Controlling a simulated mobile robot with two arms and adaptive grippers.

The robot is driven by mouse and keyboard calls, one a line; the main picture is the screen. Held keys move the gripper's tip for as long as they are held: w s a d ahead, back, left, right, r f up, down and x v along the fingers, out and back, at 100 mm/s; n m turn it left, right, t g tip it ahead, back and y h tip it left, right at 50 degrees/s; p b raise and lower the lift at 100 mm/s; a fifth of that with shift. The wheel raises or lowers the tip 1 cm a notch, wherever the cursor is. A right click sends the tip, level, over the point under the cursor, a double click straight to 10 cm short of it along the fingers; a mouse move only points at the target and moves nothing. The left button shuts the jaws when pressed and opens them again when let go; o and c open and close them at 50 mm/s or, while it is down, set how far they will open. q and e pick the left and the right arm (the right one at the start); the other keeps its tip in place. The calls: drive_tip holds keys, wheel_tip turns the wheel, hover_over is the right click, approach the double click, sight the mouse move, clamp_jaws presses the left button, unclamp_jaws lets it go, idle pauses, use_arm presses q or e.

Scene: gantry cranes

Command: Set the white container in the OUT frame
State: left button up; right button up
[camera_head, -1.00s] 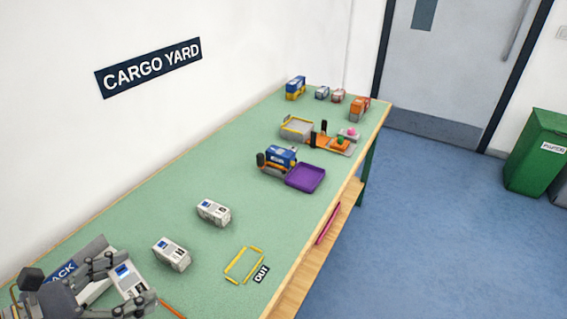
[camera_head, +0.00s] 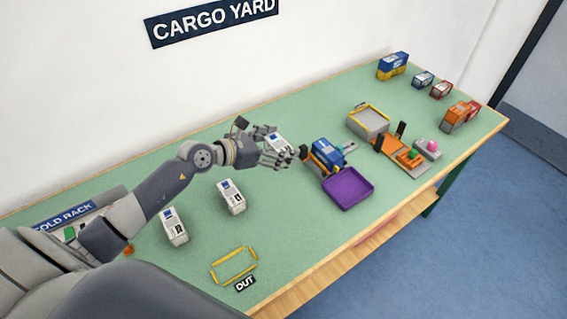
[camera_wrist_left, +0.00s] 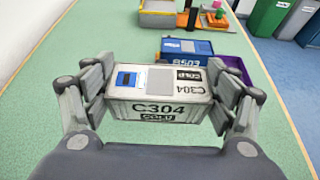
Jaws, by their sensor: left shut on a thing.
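A white container marked C304 COLD (camera_wrist_left: 158,100) is gripped between the fingers of my left gripper (camera_wrist_left: 158,98) in the left wrist view. In the head view the same white container (camera_head: 279,142) is partly hidden by the fingers of my left gripper (camera_head: 276,152), over the middle of the bench. The OUT frame (camera_head: 237,275) is an empty yellow outline near the front edge, below and left of the gripper. Its black OUT label (camera_head: 245,284) lies beside it. Two other white containers, one nearer (camera_head: 175,227) and one farther (camera_head: 231,197), stand near the frame. My right gripper is out of view.
A blue container (camera_head: 327,154) on an orange carrier and a purple tray (camera_head: 347,188) stand just right of my gripper. A grey yellow-edged tray (camera_head: 369,121) and several small containers are farther back. The cold rack (camera_head: 65,216) is at left. Green bench around the OUT frame is clear.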

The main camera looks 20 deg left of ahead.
use_arm(q)
hover_over(280, 177)
wheel_tip(280, 177, down, 5)
drive_tip(key=shift+b, duration=0.4)
drive_tip(key=shift+f, duration=0.75)
drive_tip(key=shift+f+b, duration=0.55)
drive_tip(key=shift+f, duration=1)
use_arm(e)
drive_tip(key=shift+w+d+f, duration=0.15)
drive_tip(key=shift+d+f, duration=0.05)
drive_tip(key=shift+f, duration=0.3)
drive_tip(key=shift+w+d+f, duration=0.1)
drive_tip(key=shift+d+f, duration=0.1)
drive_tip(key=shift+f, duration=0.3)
use_arm(q)
drive_tip(key=shift+f, duration=0.1)
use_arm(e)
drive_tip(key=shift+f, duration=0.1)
use_arm(q)
drive_tip(key=shift+f, duration=0.15)
drive_tip(key=o, duration=1.1)
drive_tip(key=shift+o, duration=0.2)
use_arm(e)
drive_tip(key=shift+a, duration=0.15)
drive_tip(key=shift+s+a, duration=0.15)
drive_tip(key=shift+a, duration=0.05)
